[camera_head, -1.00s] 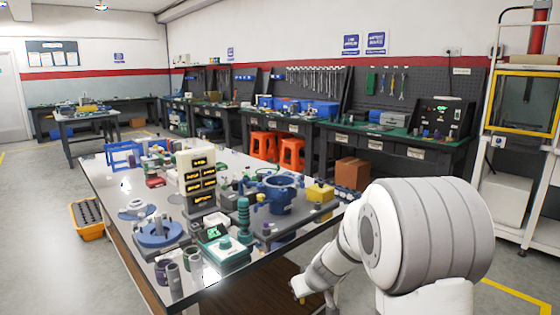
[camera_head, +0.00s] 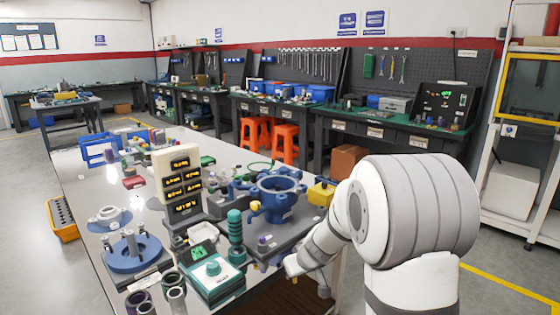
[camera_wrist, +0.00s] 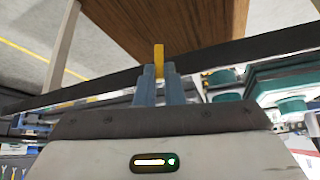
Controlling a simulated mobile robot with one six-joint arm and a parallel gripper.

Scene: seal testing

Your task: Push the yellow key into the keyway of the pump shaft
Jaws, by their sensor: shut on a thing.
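My gripper (camera_wrist: 159,70) shows in the wrist view with its two blue-grey fingers shut on the yellow key (camera_wrist: 158,55), which sticks out past the fingertips. In the head view the white end of my arm is low, by the near right edge of the table; the key cannot be made out there. A blue pump housing (camera_head: 278,190) with a round flanged opening stands on a dark plate. A blue disc (camera_head: 134,257) with an upright grey post stands at the near left. I cannot tell which part is the pump shaft, and no keyway is visible.
The white table (camera_head: 80,195) is crowded with a display stand (camera_head: 178,180), a teal-topped box (camera_head: 213,270), a green stacked cylinder (camera_head: 236,235), a yellow block (camera_head: 321,193) and grey cups (camera_head: 177,300). Orange stools (camera_head: 285,143) stand behind. Floor at the right is open.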

